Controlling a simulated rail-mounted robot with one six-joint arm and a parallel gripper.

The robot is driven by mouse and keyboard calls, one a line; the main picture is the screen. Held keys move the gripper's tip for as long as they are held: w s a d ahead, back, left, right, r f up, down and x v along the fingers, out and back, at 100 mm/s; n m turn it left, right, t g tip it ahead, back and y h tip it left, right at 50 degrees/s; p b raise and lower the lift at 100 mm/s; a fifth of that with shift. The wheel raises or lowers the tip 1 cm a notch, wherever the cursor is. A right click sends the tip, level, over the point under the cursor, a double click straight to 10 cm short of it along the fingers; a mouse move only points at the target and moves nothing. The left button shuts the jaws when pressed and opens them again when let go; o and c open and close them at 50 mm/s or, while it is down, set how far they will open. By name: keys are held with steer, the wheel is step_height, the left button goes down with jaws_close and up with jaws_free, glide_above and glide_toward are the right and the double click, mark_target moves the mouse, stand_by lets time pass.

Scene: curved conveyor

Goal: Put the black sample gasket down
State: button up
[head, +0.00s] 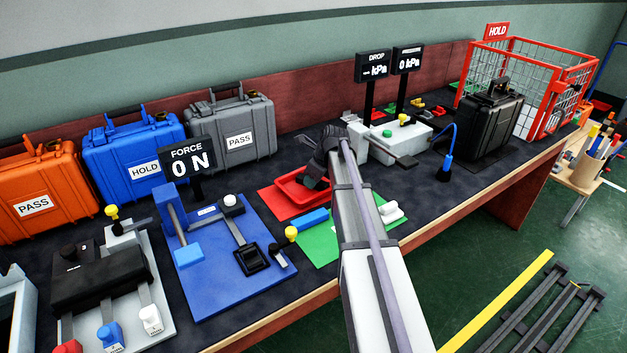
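My gripper (314,182) points down over the red tray (283,203) on the red mat, near the middle of the bench. Its dark fingers are small and partly hidden by my arm, so I cannot tell whether they are open or shut. No black gasket shows clearly at the fingers or in the tray; a dark one there could blend in with the gripper. A small black square piece (252,259) sits on the blue force fixture (215,285), left of the tray. I cannot tell whether it is a gasket or part of the fixture.
Orange (38,190), blue (130,155) and grey (232,125) cases line the back left. A green mat (316,245) lies in front of the tray. A grey-white test unit (402,138), black case (490,125) and red HOLD cage (545,95) stand right. The force display (187,158) reads 0 N.

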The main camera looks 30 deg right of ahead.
steer(key=o, duration=0.4)
steer(key=shift+c, duration=0.2)
steer(key=p+v, duration=1.2)
steer(key=v, duration=0.1)
steer(key=s+a+f+n+g+h, duration=0.2)
steer(key=s+a+n+g, duration=0.1)
steer(key=s+a+n, duration=1.9)
steer(key=a+n, duration=0.2)
steer(key=n, duration=0.5)
steer(key=shift+s+g+h, duration=0.15)
steer(key=shift+g+h, duration=0.15)
steer(key=shift+g, duration=0.1)
steer(key=shift+r+p, duration=2.1)
steer(key=shift+r, duration=0.35)
